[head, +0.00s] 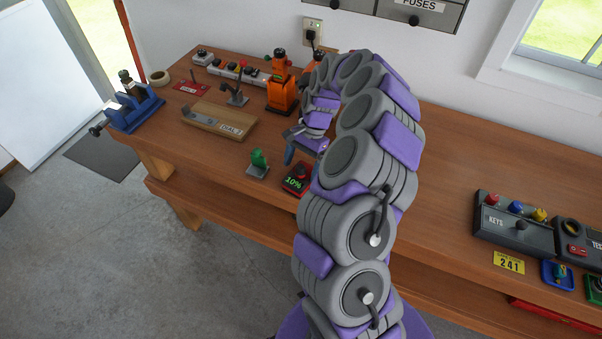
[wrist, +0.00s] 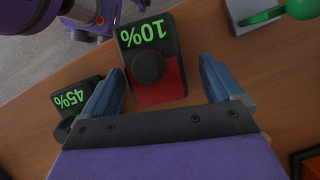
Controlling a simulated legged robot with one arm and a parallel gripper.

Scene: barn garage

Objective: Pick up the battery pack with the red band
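The battery pack with the red band (head: 297,181) lies on the wooden workbench near its front edge, just left of my arm. In the wrist view this pack (wrist: 150,45) is dark with a round black knob, a green "10%" and a red band. My gripper (wrist: 160,65) is open, with one blue finger on each side of the pack's red end and gaps beside it. I cannot tell how high the fingertips are above the bench. In the head view my gripper (head: 304,150) is partly hidden by my arm.
A second pack marked "45%" (wrist: 72,108) sits close to the left finger. A green-topped item (head: 258,163) stands left of the red-banded pack. A wooden board (head: 219,122), an orange device (head: 281,85) and a blue vise (head: 133,107) are farther left.

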